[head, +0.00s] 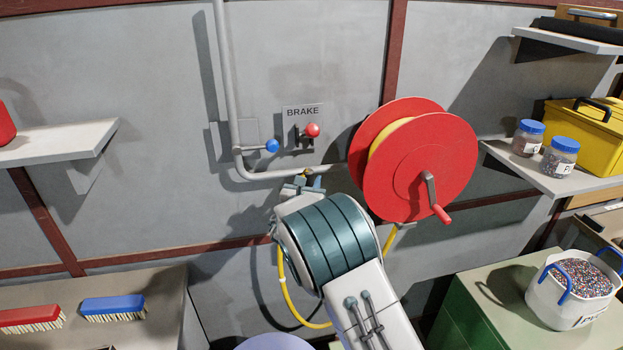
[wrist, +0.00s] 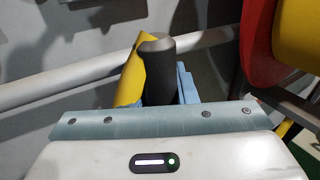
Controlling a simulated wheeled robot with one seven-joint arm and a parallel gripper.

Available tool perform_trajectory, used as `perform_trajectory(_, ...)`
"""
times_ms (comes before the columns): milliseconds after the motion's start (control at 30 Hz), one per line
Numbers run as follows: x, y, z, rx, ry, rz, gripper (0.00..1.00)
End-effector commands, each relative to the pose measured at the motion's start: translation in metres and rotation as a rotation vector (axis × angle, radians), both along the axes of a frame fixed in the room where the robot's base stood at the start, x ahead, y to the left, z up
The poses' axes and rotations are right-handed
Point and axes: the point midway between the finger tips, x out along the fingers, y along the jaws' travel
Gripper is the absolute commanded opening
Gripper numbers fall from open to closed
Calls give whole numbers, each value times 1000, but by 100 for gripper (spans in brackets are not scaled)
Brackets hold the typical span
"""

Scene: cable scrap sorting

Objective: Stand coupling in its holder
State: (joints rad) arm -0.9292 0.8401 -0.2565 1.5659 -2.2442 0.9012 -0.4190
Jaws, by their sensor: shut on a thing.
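My gripper (head: 308,183) is at the wall by the grey pipe, mostly hidden behind my own wrist in the head view. In the wrist view my gripper (wrist: 160,98) is shut on the coupling, a dark grey cylinder (wrist: 158,72) that points up in the picture. One blue finger shows at its right side; its lower end is hidden by the gripper body. A yellow hose (wrist: 132,72) runs right beside it on the left. In the head view the yellow hose (head: 286,290) hangs in a loop below my wrist. I cannot make out the holder.
A grey pipe (head: 228,90) runs down the wall and bends right behind my gripper. A blue-knobbed lever (head: 271,146) and a red-knobbed brake lever (head: 312,130) are just above. A red reel (head: 420,165) with a crank stands out close on the right.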

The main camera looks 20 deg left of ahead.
Motion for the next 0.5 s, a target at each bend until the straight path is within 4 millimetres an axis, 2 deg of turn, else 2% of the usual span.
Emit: perform_trajectory(500, 1, -2, -43, 0, -1, -3, 0)
